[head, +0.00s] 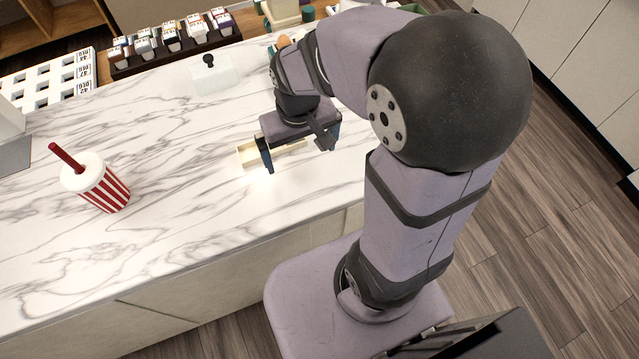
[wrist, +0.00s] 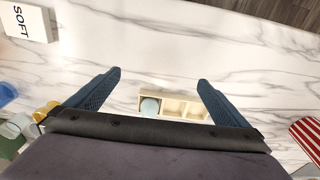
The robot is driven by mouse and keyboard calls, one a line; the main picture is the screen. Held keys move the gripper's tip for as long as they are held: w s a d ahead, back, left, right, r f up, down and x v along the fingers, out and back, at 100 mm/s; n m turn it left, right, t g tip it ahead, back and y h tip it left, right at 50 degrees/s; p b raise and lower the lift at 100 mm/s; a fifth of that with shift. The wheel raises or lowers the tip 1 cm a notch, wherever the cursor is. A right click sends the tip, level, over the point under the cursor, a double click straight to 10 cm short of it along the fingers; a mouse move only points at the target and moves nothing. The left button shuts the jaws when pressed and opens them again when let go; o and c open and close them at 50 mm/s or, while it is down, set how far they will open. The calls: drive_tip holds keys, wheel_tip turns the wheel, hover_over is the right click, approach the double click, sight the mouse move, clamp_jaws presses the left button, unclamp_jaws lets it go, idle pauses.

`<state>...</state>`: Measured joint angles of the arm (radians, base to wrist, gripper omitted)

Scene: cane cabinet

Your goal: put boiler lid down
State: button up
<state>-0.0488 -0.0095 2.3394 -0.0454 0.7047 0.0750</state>
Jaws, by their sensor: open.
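A pale, boxy lid-like piece with a black knob (head: 210,76) rests on the marble counter at the upper left of the head view; I take it for the boiler lid. My gripper (head: 297,160) is to its lower right, clear of it, pointing down over the counter. In the wrist view, my gripper (wrist: 159,77) has its two blue fingers wide apart with nothing between the tips. A cream compartment tray (head: 243,155) lies below the gripper. In the wrist view, the tray (wrist: 182,92) has a pale blue round thing (wrist: 150,107) in its left compartment. The lid cannot be made out in the wrist view.
A red-striped cup with a straw (head: 104,190) stands at left. A white block marked SOFT (wrist: 28,20) is at the wrist view's upper left. A dark rack of small packs (head: 172,42) and a white numbered grid (head: 48,78) lie at the back. The front counter is mostly bare.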

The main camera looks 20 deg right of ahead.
drive_tip(key=shift+g, duration=0.6)
drive_tip(key=s, duration=0.2)
drive_tip(key=s+f, duration=0.1)
drive_tip(key=s, duration=0.2)
drive_tip(key=s+f, duration=0.1)
drive_tip(key=s, duration=0.2)
drive_tip(key=shift+s+d+f, duration=0.1)
drive_tip(key=shift+s+d, duration=0.1)
drive_tip(key=shift+d, duration=0.15)
